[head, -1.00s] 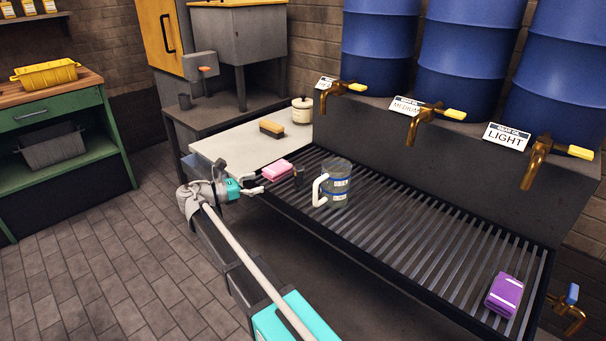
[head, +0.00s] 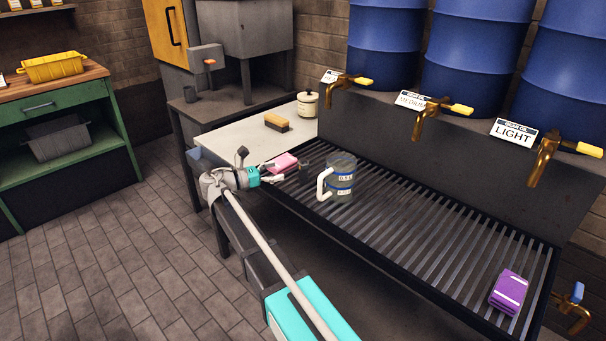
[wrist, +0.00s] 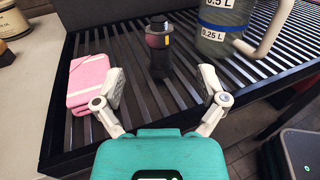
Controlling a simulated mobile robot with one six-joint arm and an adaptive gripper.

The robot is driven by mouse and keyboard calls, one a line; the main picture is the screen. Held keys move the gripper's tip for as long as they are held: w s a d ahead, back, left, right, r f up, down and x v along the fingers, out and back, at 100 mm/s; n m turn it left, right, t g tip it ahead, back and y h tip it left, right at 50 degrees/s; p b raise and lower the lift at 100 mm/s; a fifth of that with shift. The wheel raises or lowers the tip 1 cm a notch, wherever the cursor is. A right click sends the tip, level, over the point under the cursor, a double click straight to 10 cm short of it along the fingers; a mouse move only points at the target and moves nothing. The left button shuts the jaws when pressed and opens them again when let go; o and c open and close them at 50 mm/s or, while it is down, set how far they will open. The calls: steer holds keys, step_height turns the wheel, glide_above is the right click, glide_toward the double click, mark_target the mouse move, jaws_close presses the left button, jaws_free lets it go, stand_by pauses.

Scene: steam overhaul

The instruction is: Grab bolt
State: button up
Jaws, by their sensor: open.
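No clearly recognisable bolt shows. A small dark upright cylinder (wrist: 159,48) with a narrower black top and a red and yellow patch stands on the slatted rack (wrist: 265,72); I cannot tell whether it is the bolt. My gripper (wrist: 162,82) is open and empty, its fingers spread on either side of the line to the cylinder, which stands just beyond the tips. In the head view, my gripper (head: 271,172) is at the rack's left end, beside the pink block (head: 284,162).
The pink block lies close to my left finger in the wrist view. A clear measuring jug (head: 341,176) with a white handle stands right of the cylinder. A purple pack (head: 509,291) lies at the rack's far right. Brass taps (head: 422,120) overhang the back. The middle rack is clear.

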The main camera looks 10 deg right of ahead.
mark_target(302, 163)
steer(key=shift+x, duration=1.8)
steer(key=shift+x, duration=2.6)
steer(key=shift+r, duration=0.15)
jaws_close()
